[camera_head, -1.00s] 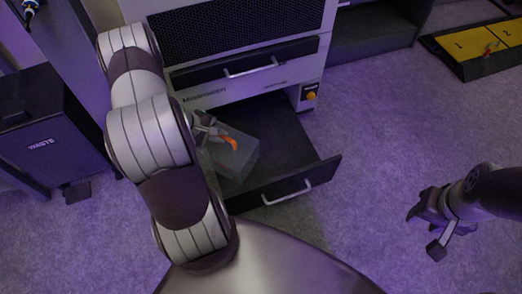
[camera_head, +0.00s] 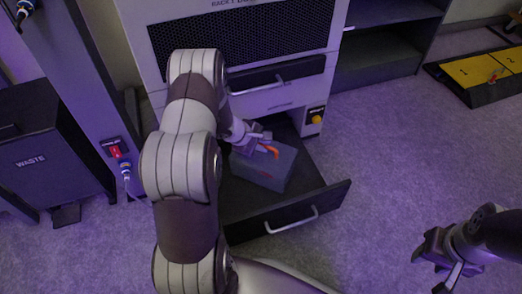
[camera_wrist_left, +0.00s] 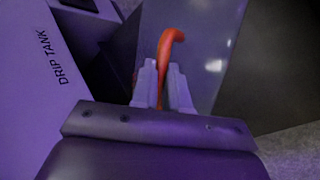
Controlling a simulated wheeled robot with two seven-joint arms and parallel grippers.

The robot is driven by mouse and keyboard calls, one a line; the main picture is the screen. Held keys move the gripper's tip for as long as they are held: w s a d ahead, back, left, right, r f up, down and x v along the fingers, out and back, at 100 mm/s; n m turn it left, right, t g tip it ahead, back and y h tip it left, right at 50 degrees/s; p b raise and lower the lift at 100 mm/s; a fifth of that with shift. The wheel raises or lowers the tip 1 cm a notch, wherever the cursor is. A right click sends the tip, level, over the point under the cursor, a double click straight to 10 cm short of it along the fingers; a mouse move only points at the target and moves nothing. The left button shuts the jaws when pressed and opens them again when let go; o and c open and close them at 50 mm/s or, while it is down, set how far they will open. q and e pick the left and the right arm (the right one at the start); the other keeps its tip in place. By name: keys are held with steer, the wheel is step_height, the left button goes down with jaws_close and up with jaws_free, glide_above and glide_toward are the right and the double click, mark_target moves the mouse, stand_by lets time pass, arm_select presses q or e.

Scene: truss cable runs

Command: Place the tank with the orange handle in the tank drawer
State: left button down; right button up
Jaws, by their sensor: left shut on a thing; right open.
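The grey tank (camera_head: 270,170) with the orange handle (camera_head: 268,150) is at the open drawer, over its back left part. I cannot tell whether it touches the drawer floor. My left gripper (camera_head: 258,143) is shut on the orange handle; the handle (camera_wrist_left: 166,60) shows between the two fingers (camera_wrist_left: 162,85) in the left wrist view. The drawer (camera_head: 315,198) is pulled out, with its dark front and pale bar handle towards me. Its left side is partly hidden by my left arm. My right gripper (camera_head: 436,262) is open and empty over the floor at the right.
A closed upper drawer (camera_head: 290,72) sits above the open one in the white cabinet (camera_head: 320,90). "DRIP TANK" lettering (camera_wrist_left: 56,56) shows in the wrist view. A waste bin (camera_head: 50,150) stands at the left. A yellow numbered box (camera_head: 485,72) lies at the far right. The floor between is clear.

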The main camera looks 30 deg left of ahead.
arm_select(q)
steer(key=shift+f, duration=0.75)
steer(key=shift+r, duration=0.2)
steer(key=shift+f, duration=0.1)
steer(key=c, duration=1.1)
jaws_free()
steer(key=shift+c, duration=0.2)
steer(key=shift+r+p, duration=0.25)
steer(key=shift+p, duration=0.05)
steer(key=p+v, duration=0.5)
steer(key=v, duration=0.6)
steer(key=s+d+r+m+g+y, duration=0.3)
steer(key=s+d+r+m+g, duration=0.1)
steer(key=s+d+r+m, duration=0.8)
steer(key=s+d+m, duration=0.2)
steer(key=d+m, duration=0.2)
steer(key=m, duration=0.2)
steer(key=shift+r+g, duration=0.35)
steer(key=shift+g, duration=0.05)
arm_select(e)
step_height(320, 180, up, 5)
